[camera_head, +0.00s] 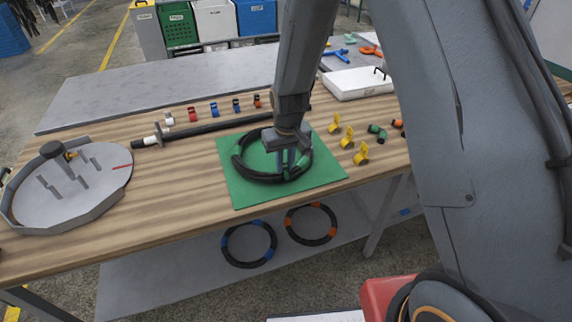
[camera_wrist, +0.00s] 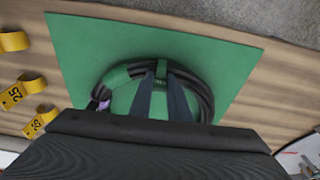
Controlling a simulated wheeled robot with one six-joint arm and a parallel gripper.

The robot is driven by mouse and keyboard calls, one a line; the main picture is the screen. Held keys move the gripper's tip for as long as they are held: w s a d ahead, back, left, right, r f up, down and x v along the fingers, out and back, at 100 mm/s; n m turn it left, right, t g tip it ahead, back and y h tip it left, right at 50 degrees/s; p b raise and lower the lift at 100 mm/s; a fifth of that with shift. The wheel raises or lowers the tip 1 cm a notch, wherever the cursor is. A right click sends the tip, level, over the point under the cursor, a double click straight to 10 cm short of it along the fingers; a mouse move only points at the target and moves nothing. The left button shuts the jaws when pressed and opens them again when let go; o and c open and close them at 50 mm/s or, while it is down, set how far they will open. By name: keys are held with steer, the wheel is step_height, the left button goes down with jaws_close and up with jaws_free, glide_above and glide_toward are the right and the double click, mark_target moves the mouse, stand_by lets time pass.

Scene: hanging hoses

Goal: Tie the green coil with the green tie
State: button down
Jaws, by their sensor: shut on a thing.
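The green coil is a black hose ring with green bands (camera_head: 246,172), lying flat on a green mat (camera_head: 240,194). My gripper (camera_head: 284,166) points down at the ring's right part in the head view. In the wrist view the coil (camera_wrist: 206,92) lies beneath and beyond my fingers (camera_wrist: 161,76). The fingers are shut on a small green tie (camera_wrist: 161,68), which sits at the hose's far side there. I cannot tell whether the tie closes fully around the hose. Another green tie (camera_head: 377,131) lies on the table to the right.
A grey round fixture (camera_head: 80,182) is at left. Two coils, blue-banded (camera_head: 229,256) and orange-banded (camera_head: 294,234), lie on the lower shelf.

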steer(key=shift+s+d+f, duration=0.1)
steer(key=shift+s+f, duration=0.7)
steer(key=shift+f, duration=0.2)
steer(key=c, duration=1.7)
jaws_free()
steer(key=shift+o, duration=0.2)
steer(key=shift+r+g, duration=0.2)
steer(key=shift+g, duration=0.1)
steer(key=shift+o, duration=0.4)
steer(key=w+r, duration=0.1)
steer(key=w+r+b, duration=0.1)
steer(key=w+r, duration=0.1)
steer(key=shift+w+r+b, duration=0.1)
steer(key=shift+w+b, duration=0.2)
steer(key=s+r, duration=0.2)
steer(key=r, duration=0.1)
steer(key=s+r, duration=0.1)
steer(key=r, duration=0.1)
steer(key=shift+s+r, duration=0.1)
steer(key=shift+s, duration=0.15)
steer(key=shift+s+r+t+b, duration=0.15)
steer(key=shift+r+t+b, duration=0.15)
steer(key=shift+r+t, duration=0.1)
steer(key=shift+w+f, duration=0.1)
steer(key=shift+w, duration=0.25)
steer(key=shift+s+d+r, duration=0.1)
steer(key=shift+s+r, duration=0.05)
steer(key=shift+r, duration=0.05)
